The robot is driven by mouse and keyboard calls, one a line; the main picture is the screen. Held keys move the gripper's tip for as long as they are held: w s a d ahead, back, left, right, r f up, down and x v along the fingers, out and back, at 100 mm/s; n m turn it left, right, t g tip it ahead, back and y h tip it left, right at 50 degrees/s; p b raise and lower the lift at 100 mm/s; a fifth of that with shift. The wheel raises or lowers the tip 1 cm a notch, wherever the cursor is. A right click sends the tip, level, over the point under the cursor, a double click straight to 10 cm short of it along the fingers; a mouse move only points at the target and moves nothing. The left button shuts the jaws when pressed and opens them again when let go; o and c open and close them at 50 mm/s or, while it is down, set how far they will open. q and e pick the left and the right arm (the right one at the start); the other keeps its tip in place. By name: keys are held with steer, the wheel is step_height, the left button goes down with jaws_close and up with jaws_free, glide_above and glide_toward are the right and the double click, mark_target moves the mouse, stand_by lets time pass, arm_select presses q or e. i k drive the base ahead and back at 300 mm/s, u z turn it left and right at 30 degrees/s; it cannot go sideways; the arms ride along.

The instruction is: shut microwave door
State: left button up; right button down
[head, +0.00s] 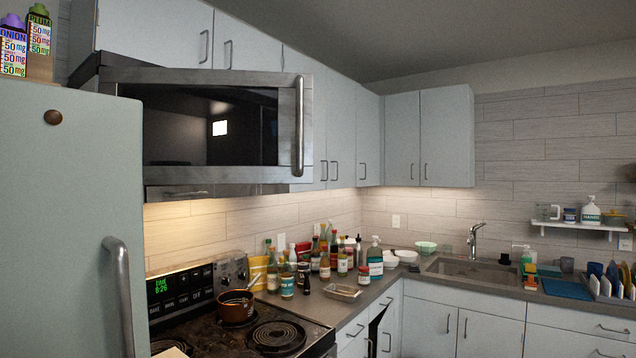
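The microwave (88,69) is mounted above the stove, under the wall cabinets at the upper left. Its door (225,77) has a steel frame, a dark window and a vertical bar handle (299,126) at its right edge. The door looks swung out from the left side, as its top edge does not run along the cabinet line. The exact opening angle is hard to tell, and the door hides most of the microwave body. Neither of my grippers is in view.
A pale fridge (68,220) with a bar handle stands close at the left. Below is the coil stove (215,338) with a reddish pot (236,306). Several bottles crowd the counter beside it. The space in front of the door looks clear.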

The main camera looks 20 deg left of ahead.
mark_target(209, 126)
steer(key=u, duration=0.35)
steer(key=i, duration=0.7)
steer(key=u, duration=1.2)
steer(key=i, duration=0.4)
steer(key=u, duration=0.35)
